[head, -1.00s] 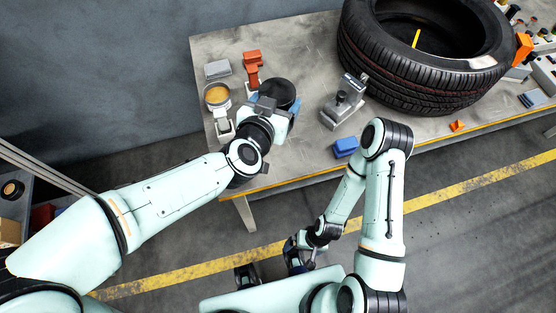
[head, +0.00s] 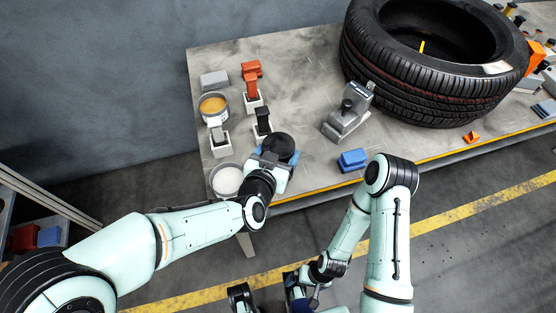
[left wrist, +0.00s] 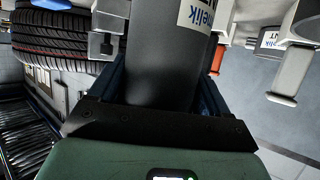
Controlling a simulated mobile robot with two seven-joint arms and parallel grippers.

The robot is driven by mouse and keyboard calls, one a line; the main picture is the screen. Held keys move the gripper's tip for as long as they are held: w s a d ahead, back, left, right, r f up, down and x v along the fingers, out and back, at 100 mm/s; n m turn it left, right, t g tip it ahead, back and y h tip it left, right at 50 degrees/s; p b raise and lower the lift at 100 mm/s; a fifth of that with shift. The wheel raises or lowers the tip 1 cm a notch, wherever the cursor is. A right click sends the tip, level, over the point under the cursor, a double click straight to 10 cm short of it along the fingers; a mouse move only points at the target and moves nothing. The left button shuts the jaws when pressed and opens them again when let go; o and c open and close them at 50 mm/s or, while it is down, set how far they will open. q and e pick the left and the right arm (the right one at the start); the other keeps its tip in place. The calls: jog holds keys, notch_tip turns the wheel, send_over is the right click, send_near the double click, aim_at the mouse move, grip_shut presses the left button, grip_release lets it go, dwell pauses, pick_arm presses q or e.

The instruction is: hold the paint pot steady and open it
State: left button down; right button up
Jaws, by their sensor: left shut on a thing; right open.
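The paint pot (head: 279,147) is dark grey with a black top, near the table's front edge in the head view. Its top looks closed. My left gripper (head: 276,160) is shut on it from the front side. In the left wrist view the pot (left wrist: 163,62) is a smooth grey cylinder with part of a white label, upright between blue finger pads. Its lid and base are outside that view; whether it touches the table is unclear. My right gripper (head: 270,290) is open and empty, low at the bottom of the head view, off the table and away from the pot.
Open pots with orange (head: 214,106) and white (head: 227,180) paint stand left of the held pot, with several handled tools (head: 262,120) behind. A grey metal fixture (head: 346,115), a blue block (head: 352,160) and a large tyre (head: 425,95) are to the right.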

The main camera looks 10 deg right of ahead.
pick_arm(q)
jog(key=shift+f+b, duration=0.3)
jog(key=shift+f, duration=1)
jog(key=shift+f, duration=0.1)
jog(key=shift+c, duration=1.8)
grip_release()
jog(key=shift+f, duration=0.2)
jog(key=o, duration=0.4)
jog(key=shift+c, duration=0.2)
jog(key=shift+r, duration=0.15)
